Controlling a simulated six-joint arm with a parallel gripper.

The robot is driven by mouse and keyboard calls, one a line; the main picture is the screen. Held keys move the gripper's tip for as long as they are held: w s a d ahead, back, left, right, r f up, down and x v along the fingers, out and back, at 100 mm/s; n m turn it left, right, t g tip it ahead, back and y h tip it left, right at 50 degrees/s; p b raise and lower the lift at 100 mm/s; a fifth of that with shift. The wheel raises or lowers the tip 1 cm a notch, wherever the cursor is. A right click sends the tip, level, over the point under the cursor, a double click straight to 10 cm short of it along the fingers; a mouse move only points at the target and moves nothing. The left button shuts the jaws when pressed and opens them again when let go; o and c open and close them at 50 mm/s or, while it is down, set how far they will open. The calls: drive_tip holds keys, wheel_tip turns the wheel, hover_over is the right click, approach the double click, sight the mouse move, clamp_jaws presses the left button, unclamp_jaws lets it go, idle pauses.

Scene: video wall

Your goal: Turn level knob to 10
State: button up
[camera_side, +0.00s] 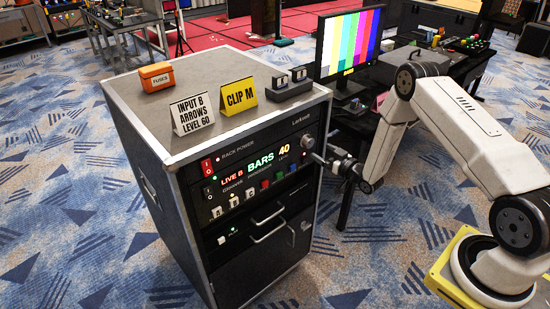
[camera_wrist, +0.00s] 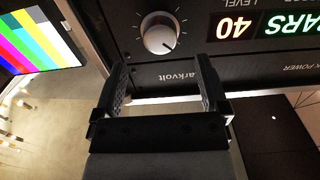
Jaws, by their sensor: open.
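The level knob (camera_wrist: 160,33) is a round silver dial with a dark pointer line and tick marks around it, upside down in the wrist view. In the side view the knob (camera_side: 308,141) sits at the upper right of the rack's front panel. The level display (camera_side: 285,149) reads 40 in yellow; it shows inverted in the wrist view (camera_wrist: 234,26). My gripper (camera_wrist: 162,68) is open and empty, its two fingers spread on either side of the knob's line. In the side view my gripper (camera_side: 325,157) is close in front of the knob; contact is not clear.
The rack case (camera_side: 240,57) carries an orange fuses box (camera_side: 156,76), a white card (camera_side: 193,113) reading INPUT B, ARROWS, LEVEL 60, a yellow CLIP M card (camera_side: 239,97) and a dark two-part block (camera_side: 290,84). A colour-bar monitor (camera_side: 348,43) stands behind. Buttons and handles lie below the display.

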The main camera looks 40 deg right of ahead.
sight(311, 144)
drive_tip(key=shift+w, duration=2.65)
drive_tip(key=shift+c, duration=0.2)
drive_tip(key=c, duration=1.2)
